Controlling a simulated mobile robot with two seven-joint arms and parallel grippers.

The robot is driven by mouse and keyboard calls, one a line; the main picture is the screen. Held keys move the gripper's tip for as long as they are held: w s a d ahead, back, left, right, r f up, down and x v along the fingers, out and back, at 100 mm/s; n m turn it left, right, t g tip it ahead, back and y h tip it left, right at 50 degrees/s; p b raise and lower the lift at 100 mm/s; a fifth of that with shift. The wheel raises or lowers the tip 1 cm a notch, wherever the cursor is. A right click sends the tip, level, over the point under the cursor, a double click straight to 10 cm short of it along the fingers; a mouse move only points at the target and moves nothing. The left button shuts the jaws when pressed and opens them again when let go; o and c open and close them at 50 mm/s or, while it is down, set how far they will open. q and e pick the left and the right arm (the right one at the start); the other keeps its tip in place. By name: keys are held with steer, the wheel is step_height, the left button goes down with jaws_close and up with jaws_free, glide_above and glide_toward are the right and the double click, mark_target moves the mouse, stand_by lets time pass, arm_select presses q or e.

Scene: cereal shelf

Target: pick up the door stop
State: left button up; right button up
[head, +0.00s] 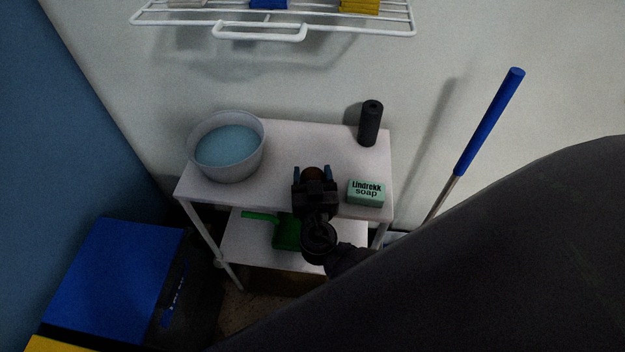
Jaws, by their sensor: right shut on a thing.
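A small brown rounded thing, which looks like the door stop (313,173), is between the fingers of my right gripper (313,176). It is over the upper top of a white two-level cart (285,145). The gripper's two blue-tipped fingers are shut on it from the left and right. The gripper's dark body hides its near side. I cannot tell whether it touches the cart top or is held just above it. My left gripper is not in view.
A green soap box (366,193) stands close right of the gripper. A bowl of bluish liquid (228,147) is at left, a black cylinder (370,123) at back right. A green dustpan-like thing (287,231) lies below. A blue-handled pole (490,120) leans right; a wire shelf (275,17) hangs above.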

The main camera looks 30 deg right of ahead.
steer(key=shift+r, duration=0.4)
step_height(320, 180, up, 9)
steer(key=shift+r+p, duration=0.1)
steer(key=shift+p, duration=0.85)
step_height(320, 180, up, 8)
steer(key=p, duration=0.2)
glide_above(313, 174)
steer(key=shift+r, duration=1.05)
steer(key=shift+w+a, duration=0.1)
